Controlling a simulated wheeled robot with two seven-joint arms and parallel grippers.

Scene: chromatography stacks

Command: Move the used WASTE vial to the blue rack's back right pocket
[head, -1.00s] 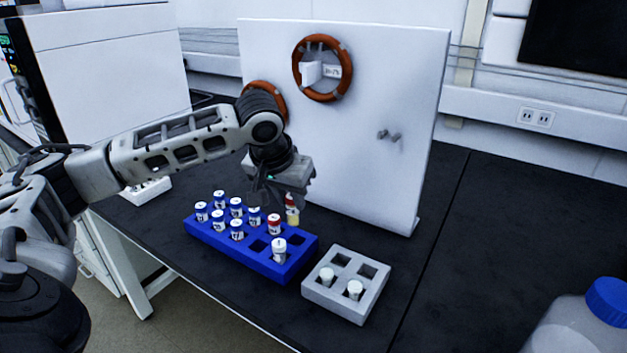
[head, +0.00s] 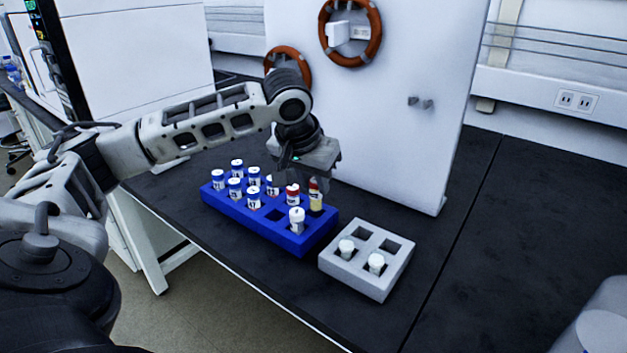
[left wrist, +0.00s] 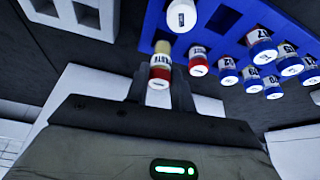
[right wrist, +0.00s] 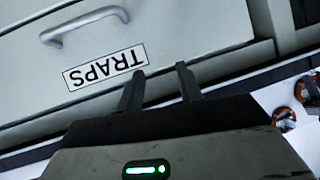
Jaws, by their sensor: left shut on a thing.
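The WASTE vial (head: 316,197), with a red cap and yellowish contents, is held upright by my left gripper (head: 314,180). In the left wrist view the vial (left wrist: 161,66) sits between both fingers. The blue rack (head: 262,229) is below; the vial's lower end is at its back right pocket, and I cannot tell whether it has entered. Another red-capped vial (head: 292,195) stands just left of it, and a white-capped vial (head: 297,221) stands in the front right. My right gripper (right wrist: 158,85) is open and empty, before a drawer labelled TRAPS.
Several blue-capped vials (head: 235,188) fill the rack's left part. A grey rack (head: 353,281) with two white-capped vials stands to the right. A white upright panel (head: 410,140) rises behind. The dark bench is clear further right.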

